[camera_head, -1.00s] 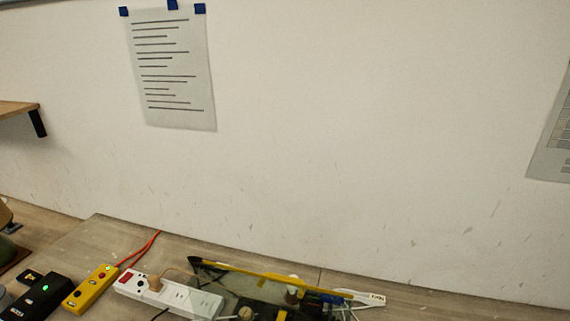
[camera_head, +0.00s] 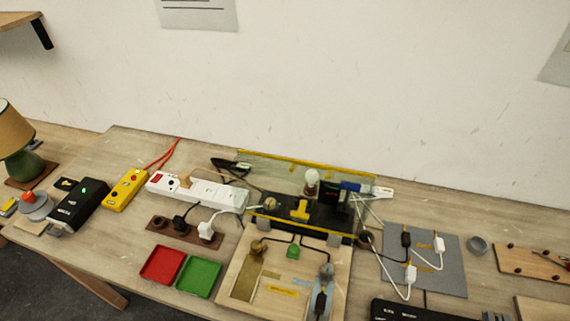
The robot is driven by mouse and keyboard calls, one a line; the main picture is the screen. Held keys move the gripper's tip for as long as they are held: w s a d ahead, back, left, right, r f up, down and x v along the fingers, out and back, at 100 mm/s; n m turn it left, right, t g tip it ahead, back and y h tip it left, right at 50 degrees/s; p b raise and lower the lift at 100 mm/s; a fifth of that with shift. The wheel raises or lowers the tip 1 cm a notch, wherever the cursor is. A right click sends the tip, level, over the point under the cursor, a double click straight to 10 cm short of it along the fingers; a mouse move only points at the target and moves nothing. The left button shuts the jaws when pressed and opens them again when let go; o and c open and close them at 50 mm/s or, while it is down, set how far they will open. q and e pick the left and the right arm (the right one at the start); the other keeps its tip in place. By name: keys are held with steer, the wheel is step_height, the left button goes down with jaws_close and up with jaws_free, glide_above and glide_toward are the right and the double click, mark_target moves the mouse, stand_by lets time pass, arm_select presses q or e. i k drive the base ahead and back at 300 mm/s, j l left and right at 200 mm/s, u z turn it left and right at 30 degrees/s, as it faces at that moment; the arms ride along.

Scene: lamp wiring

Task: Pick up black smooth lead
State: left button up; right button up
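Several black leads or plugs are in view, and I cannot tell which one is the smooth lead. A black plug (camera_head: 406,240) lies on the grey mat (camera_head: 455,283) at the right, beside white plugs (camera_head: 439,244). Another black plug (camera_head: 180,222) sits in the brown strip (camera_head: 160,224) in front of the white power strip. A black connector (camera_head: 320,302) lies at the front of the wooden board. Neither of my grippers shows in the head view.
The white power strip (camera_head: 225,197), yellow box (camera_head: 126,190) and black box (camera_head: 80,204) stand left. Red (camera_head: 163,265) and green (camera_head: 199,277) trays sit in front. A clear yellow-edged screen (camera_head: 275,164) stands behind the wooden board (camera_head: 235,265).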

mark_target(405, 236)
steer(key=z, duration=0.85)
steer(key=i+l+z, duration=0.15)
steer(key=k, duration=0.45)
steer(key=i+l+u, duration=0.2)
steer(key=u, duration=0.2)
steer(key=i+l+u, duration=0.2)
steer(key=u, duration=0.15)
steer(key=i+l+u, duration=0.15)
steer(key=l+u, duration=0.25)
steer(key=i+l+u, duration=0.1)
steer(key=l+u, duration=0.3)
steer(key=j, duration=0.05)
